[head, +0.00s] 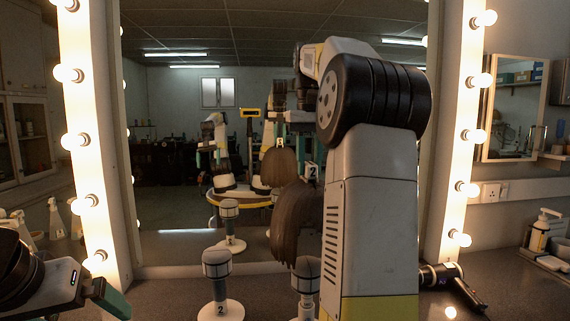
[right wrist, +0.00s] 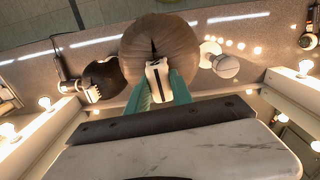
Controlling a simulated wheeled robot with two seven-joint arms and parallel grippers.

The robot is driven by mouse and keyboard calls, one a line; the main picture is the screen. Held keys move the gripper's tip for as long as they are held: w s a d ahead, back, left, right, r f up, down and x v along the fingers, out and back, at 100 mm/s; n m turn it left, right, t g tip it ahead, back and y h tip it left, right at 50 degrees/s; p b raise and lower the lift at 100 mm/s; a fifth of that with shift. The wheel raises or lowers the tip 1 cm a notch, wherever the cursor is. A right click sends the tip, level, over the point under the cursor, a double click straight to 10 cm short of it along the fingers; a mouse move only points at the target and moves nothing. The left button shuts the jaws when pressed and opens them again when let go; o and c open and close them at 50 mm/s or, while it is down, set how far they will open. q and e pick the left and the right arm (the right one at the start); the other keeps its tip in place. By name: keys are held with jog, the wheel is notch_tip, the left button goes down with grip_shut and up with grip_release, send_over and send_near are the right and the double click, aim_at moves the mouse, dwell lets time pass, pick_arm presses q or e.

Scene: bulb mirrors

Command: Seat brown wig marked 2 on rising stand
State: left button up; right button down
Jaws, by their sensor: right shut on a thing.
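The brown wig (head: 296,220) hangs in my right gripper, left of my right arm in the head view. A white tag marked 2 (head: 313,172) shows at its top. In the right wrist view the teal fingers of my right gripper (right wrist: 160,85) are shut on a pale tab at the edge of the wig (right wrist: 150,38). A padded stand marked 2 (head: 218,268) stands bare on the counter, left of the wig. A second stand (head: 304,275) is below the wig, partly hidden by my arm. My left gripper (head: 108,298) shows partly at lower left.
A bulb-lit mirror (head: 180,200) reflects my body, the wig and a stand. A hair dryer (head: 452,285) lies on the counter at right. White bottles (head: 540,232) stand farther right. In the right wrist view a dark rounded thing (right wrist: 105,72) is left of the wig.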

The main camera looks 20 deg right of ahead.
jog(key=shift+f, duration=0.1)
notch_tip(320, 180, down, 14)
dwell(0.9)
dwell(0.5)
jog(key=shift+f, duration=2.85)
jog(key=c, duration=1.1)
grip_release()
jog(key=shift+o, duration=0.2)
jog(key=shift+r, duration=0.1)
